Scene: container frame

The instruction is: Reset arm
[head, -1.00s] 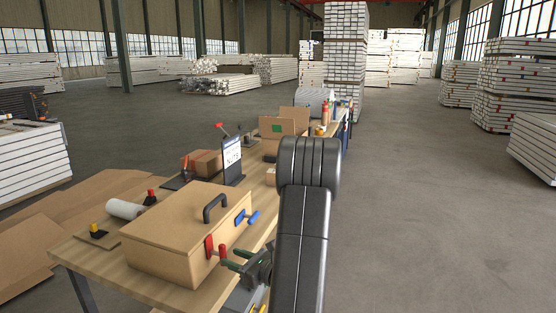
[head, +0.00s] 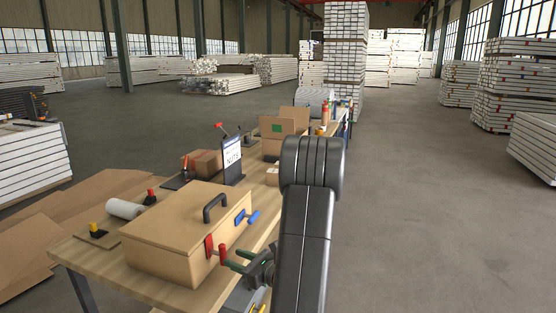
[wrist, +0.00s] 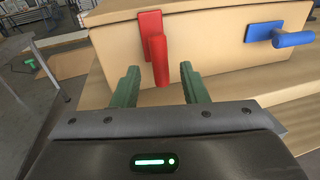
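My gripper (head: 236,262) is in front of the wooden box, close to its red handle. In the wrist view my gripper (wrist: 165,85) has its two green fingers spread apart, with the red handle (wrist: 159,60) showing beyond and between them. The fingers do not appear to touch it. The wooden box (head: 165,255) stands on the table with its lid down and a black handle (head: 214,207) on top. A blue handle (head: 250,217) is on the same front face, to the right of the red one. It also shows in the wrist view (wrist: 294,39).
The wooden table (head: 100,268) also bears a white roll (head: 124,208), a sign (head: 232,162), cardboard boxes (head: 280,137) and clamps. Flat cardboard (head: 25,250) lies on the floor at left. The floor to the right (head: 420,220) is clear.

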